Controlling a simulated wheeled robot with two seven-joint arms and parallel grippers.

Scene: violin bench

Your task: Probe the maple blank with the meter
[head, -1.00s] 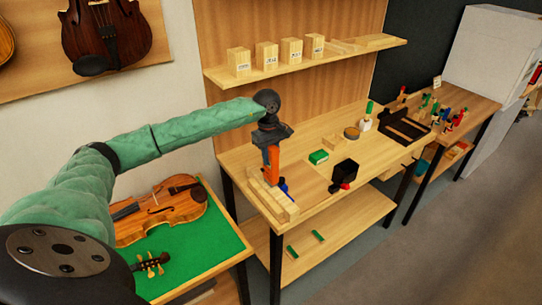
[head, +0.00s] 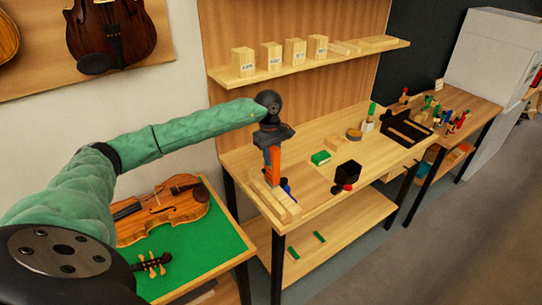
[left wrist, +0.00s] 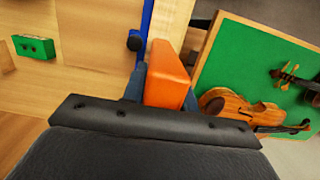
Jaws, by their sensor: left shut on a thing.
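My left gripper (head: 272,150) is shut on an orange block-like tool, which I take to be the meter (head: 273,168). In the left wrist view the orange meter (left wrist: 168,72) sits between the fingers. Several pale blocks with small labels (head: 243,62) stand upright on the shelf. The labels are too small to read, so I cannot tell which block is the maple blank. My right gripper is out of view.
A violin (head: 160,212) lies on a green-topped table (head: 215,245) left of the bench. On the bench (head: 310,190) are a green item (head: 320,158), a black box (head: 347,173) and, farther right, a black tray (head: 405,130). The bench middle has free room.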

